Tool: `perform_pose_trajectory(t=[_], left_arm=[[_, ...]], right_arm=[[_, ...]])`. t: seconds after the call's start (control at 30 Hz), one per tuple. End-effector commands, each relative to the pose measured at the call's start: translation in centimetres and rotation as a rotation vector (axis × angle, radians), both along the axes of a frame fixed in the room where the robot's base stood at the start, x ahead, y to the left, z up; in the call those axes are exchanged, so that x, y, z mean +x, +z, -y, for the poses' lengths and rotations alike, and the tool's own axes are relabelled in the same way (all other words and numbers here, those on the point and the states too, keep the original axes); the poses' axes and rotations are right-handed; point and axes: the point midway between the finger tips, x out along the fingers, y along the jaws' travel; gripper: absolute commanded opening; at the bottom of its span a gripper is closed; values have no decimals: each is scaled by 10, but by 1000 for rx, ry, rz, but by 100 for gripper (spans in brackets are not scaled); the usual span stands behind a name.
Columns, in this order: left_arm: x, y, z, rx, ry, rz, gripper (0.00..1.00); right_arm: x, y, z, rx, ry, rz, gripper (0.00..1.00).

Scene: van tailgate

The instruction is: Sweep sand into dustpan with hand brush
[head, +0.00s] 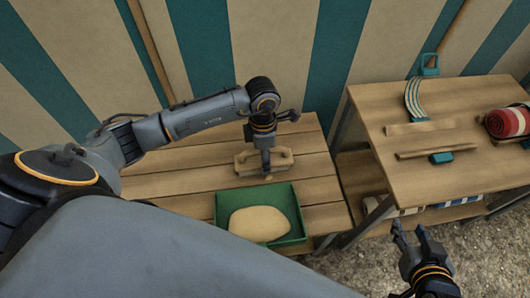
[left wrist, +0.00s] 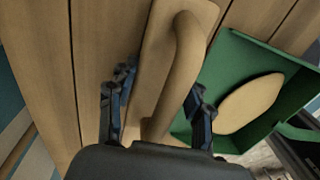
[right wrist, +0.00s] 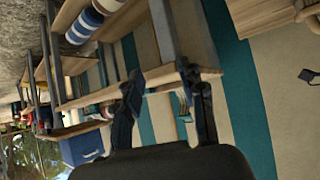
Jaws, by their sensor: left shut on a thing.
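The hand brush (head: 247,166), a pale wooden block with an arched handle, lies on the slatted wooden table. The left wrist view shows its handle (left wrist: 182,62) between the fingers; no bristles show. My left gripper (head: 267,168) points down and is shut on the handle. The green dustpan (head: 290,205) sits just in front of the brush at the table's front edge. A smooth beige mound of sand (head: 258,224) lies inside it. The dustpan also shows in the left wrist view (left wrist: 240,50). My right gripper (head: 411,232) is open and empty, over the ground in front of the right table.
The right table (head: 450,190) carries a striped item with a teal handle (head: 415,100), a wooden stick (head: 438,150), a teal block (head: 441,158) and a red roll (head: 507,122). Rolled items lie on its lower shelf. A striped wall stands behind. The slatted table's left part is bare.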

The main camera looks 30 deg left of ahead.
Motion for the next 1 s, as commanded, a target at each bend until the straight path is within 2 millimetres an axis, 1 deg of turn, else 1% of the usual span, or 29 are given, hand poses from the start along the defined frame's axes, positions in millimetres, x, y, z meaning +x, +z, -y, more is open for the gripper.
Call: perform_pose_trajectory(t=[0.3, 0.67, 1.0], left_arm=[[-13, 2, 2, 0, 0, 1, 19], [-22, 1, 4, 0, 0, 0, 19], [-40, 0, 8, 1, 0, -1, 19]], right_arm=[[-22, -16, 8, -30, -10, -134, 40], [-36, -24, 13, -46, -16, -210, 40], [-63, -36, 22, -76, -27, -349, 40]])
